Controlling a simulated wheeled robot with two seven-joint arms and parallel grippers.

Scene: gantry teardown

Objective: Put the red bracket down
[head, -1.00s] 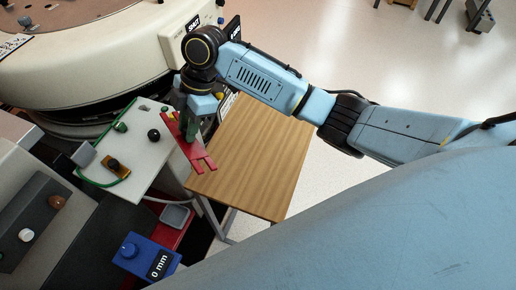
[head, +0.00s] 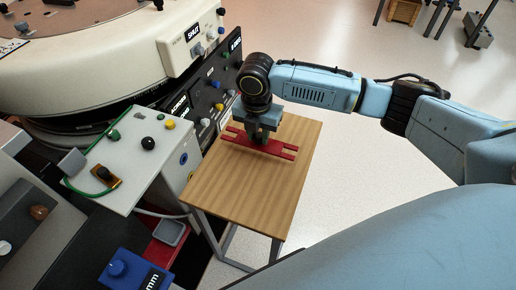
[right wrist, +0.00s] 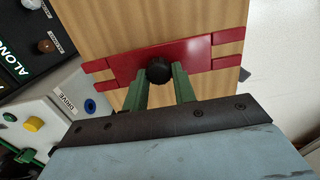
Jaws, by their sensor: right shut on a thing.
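The red bracket (head: 272,147) is a flat bar with slotted, forked ends. It is over the wooden table top (head: 235,190), level with it; whether it touches the wood I cannot tell. My right gripper (head: 258,138) points down at the bracket's middle. In the right wrist view the green fingers (right wrist: 162,88) are shut on the black knob (right wrist: 159,70) of the bracket (right wrist: 200,56), with wood (right wrist: 130,25) behind it. My left gripper is not in view.
A grey control box (head: 130,160) with knobs and a black panel (head: 205,95) stand left of the table. A blue box (head: 135,265) and a small grey tray (head: 169,232) are at lower left. The table's front half is bare.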

